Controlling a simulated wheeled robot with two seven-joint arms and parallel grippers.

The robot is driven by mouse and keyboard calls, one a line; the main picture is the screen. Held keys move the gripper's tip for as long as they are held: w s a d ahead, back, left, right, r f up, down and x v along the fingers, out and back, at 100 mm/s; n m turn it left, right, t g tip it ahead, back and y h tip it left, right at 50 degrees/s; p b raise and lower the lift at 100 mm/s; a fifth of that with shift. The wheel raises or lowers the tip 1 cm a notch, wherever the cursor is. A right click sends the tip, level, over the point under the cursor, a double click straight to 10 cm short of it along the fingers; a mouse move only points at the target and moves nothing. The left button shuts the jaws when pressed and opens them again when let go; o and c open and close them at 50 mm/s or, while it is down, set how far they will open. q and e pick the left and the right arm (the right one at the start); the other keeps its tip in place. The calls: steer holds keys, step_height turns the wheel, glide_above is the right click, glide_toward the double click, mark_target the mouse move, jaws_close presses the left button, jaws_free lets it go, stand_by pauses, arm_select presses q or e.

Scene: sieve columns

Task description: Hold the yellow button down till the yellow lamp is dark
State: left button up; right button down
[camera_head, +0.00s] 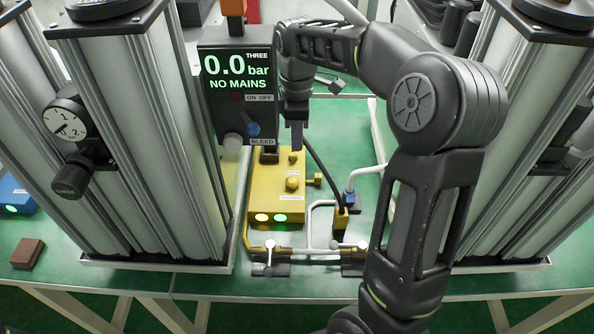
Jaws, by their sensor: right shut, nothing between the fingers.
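A yellow box (266,180) stands on the green bench between the columns. On its top are a round yellow button (292,183) and a smaller yellow knob (293,158) farther back. On its front edge, a pale yellow lamp (261,218) and a green lamp (281,218) both look lit. My right gripper (297,146) is shut and empty, pointing down over the back of the box. Its tips end just behind the smaller knob; I cannot tell whether they touch it. They are apart from the round button. My left gripper is not in view.
A dark panel (236,105) reading "0.0 bar NO MAINS" stands left of my gripper. Tall metal columns (130,130) flank the work area. Pipes and valves (270,256) lie in front of the box. A blue box (14,196) and brown block (27,253) are at far left.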

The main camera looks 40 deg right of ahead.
mark_target(297, 180)
step_height(297, 180, down, 11)
steer(key=shift+f+p, duration=0.15)
steer(key=shift+p, duration=0.35)
